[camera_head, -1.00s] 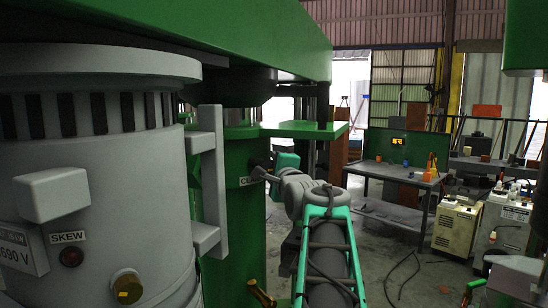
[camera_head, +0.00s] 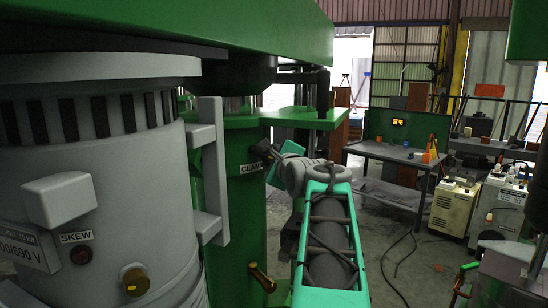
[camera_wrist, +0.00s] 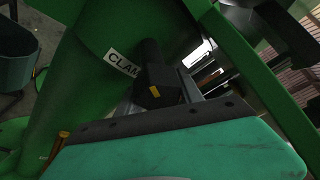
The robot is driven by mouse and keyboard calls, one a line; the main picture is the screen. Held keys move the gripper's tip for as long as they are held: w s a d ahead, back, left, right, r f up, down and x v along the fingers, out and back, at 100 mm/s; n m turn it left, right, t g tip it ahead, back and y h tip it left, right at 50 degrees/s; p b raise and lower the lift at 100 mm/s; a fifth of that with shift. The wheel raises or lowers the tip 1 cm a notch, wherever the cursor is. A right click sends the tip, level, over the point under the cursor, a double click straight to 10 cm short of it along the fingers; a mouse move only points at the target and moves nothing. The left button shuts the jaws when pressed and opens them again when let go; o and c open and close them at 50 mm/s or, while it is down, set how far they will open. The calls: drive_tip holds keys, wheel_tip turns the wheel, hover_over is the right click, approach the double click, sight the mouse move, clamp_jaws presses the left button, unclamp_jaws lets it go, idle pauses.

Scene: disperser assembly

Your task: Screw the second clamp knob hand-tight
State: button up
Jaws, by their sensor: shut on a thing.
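The clamp knob (camera_wrist: 153,78) is a black cylinder with a small yellow mark, sticking out of the green column (camera_wrist: 88,85) beside the CLAMP label (camera_wrist: 122,63) in the wrist view. My gripper (camera_wrist: 168,92) is shut on this knob, its dark finger edge and teal body filling the lower part of that view. In the head view my gripper (camera_head: 270,160) is at the right side of the green column (camera_head: 240,205), by the partly covered label (camera_head: 250,168). The knob's far side and its thread are hidden.
The grey motor housing (camera_head: 105,165) with its SKEW label stands close on the left. A green beam (camera_head: 200,20) hangs overhead. A brass-coloured handle (camera_head: 262,277) sticks out low on the column. A workbench (camera_head: 395,152) stands behind to the right, with open floor before it.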

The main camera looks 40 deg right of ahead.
drive_tip(key=shift+w+a+f, duration=0.1)
drive_tip(key=shift+f, duration=0.25)
drive_tip(key=o, duration=1.3)
drive_tip(key=shift+w+r, duration=0.1)
drive_tip(key=shift+r, duration=0.2)
drive_tip(key=b+v, duration=0.2)
drive_tip(key=v, duration=0.6)
